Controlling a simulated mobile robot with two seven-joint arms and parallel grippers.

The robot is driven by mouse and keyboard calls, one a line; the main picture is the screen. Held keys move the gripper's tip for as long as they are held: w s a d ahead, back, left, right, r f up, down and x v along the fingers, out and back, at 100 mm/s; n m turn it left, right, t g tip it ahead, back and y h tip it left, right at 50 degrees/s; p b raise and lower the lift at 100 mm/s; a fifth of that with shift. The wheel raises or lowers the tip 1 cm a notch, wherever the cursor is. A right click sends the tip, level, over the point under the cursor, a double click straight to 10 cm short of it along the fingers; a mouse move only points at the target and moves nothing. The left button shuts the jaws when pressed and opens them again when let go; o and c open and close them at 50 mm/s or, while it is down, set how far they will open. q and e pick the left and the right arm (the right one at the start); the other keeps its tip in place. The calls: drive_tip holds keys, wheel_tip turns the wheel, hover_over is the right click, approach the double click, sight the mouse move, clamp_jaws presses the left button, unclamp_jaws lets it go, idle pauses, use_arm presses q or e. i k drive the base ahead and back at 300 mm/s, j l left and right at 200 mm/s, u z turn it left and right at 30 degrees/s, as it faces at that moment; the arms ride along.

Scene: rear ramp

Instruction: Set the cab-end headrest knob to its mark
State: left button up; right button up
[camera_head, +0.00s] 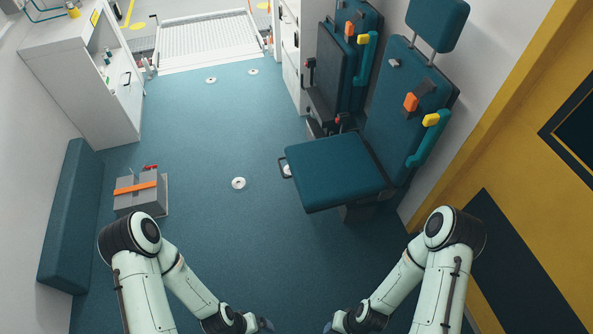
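The nearer seat, on the right, carries a teal headrest (437,22) on two thin posts above its backrest (405,105). A small grey fitting (394,62) sits on the upper backrest, left of the posts; I cannot tell whether it is the headrest knob. No mark can be made out at this size. Both my arms reach in from the bottom, and their wrists fold inward at the bottom edge, well away from the headrest.
The seat's cushion (335,170) is folded down. A second seat (345,60) stands behind it. A grey box with an orange strap (138,190) is on the floor at left, beside a teal bench pad (68,215). The middle floor is clear towards the ramp (208,40).

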sight(395, 63)
drive_tip(key=i+z, duration=0.1)
drive_tip(key=z, duration=0.35)
drive_tip(key=j+z, duration=0.1)
drive_tip(key=z, duration=0.4)
drive_tip(key=i+j+z, duration=0.1)
drive_tip(key=z, duration=0.35)
drive_tip(key=i+j+z, duration=0.1)
drive_tip(key=j+z, duration=0.15)
drive_tip(key=i+j+z, duration=0.1)
drive_tip(key=j+z, duration=0.4)
drive_tip(key=j, duration=0.2)
drive_tip(key=i+j+z, duration=0.15)
drive_tip(key=j, duration=0.4)
drive_tip(key=j+z, duration=0.15)
drive_tip(key=j, duration=0.35)
